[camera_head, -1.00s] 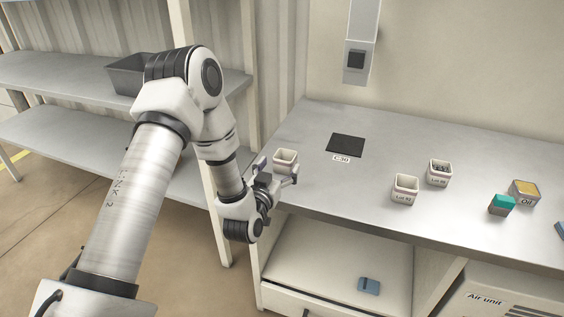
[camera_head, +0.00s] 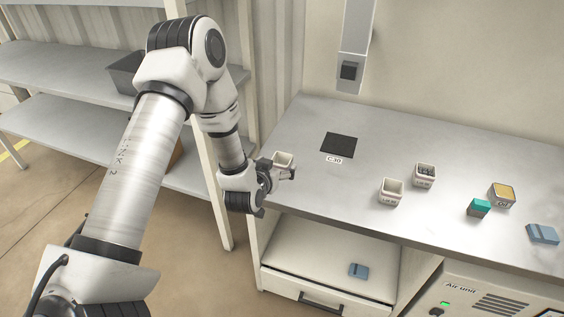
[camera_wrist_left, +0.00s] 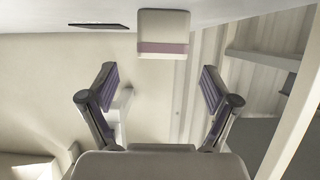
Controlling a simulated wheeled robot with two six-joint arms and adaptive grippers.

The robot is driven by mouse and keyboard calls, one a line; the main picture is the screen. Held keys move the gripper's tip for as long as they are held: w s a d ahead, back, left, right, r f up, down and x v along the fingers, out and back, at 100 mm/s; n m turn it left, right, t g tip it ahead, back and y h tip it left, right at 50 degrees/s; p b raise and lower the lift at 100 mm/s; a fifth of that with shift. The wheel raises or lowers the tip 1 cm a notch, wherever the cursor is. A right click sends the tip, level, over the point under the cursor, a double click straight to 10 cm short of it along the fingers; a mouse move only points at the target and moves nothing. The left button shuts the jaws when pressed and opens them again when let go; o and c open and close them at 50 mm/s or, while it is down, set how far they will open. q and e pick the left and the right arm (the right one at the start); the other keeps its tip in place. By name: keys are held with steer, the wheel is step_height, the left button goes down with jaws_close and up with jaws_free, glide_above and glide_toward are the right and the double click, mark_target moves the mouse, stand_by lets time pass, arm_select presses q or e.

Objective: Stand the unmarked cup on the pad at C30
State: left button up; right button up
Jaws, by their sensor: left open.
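A plain pale cup (camera_head: 284,158) with no label showing stands near the bench's left front edge. In the left wrist view the cup (camera_wrist_left: 163,30) is just beyond the fingertips, with a mauve band across it. My left gripper (camera_head: 283,172) is at the near side of the cup and partly covers it. In the left wrist view this gripper (camera_wrist_left: 158,76) is open and empty, its fingers apart to either side of the cup's line. The black pad (camera_head: 339,144) lies bare behind the C30 label (camera_head: 334,160); it also shows in the left wrist view (camera_wrist_left: 98,26). My right gripper is out of view.
Two labelled cups, one in front (camera_head: 391,192) and one behind (camera_head: 425,176), stand right of the pad.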

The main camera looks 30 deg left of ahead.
mark_target(285, 156)
arm_select(q)
steer(key=x, duration=0.4)
steer(key=shift+s+a, duration=0.1)
steer(key=shift+r, duration=0.1)
steer(key=c, duration=1.1)
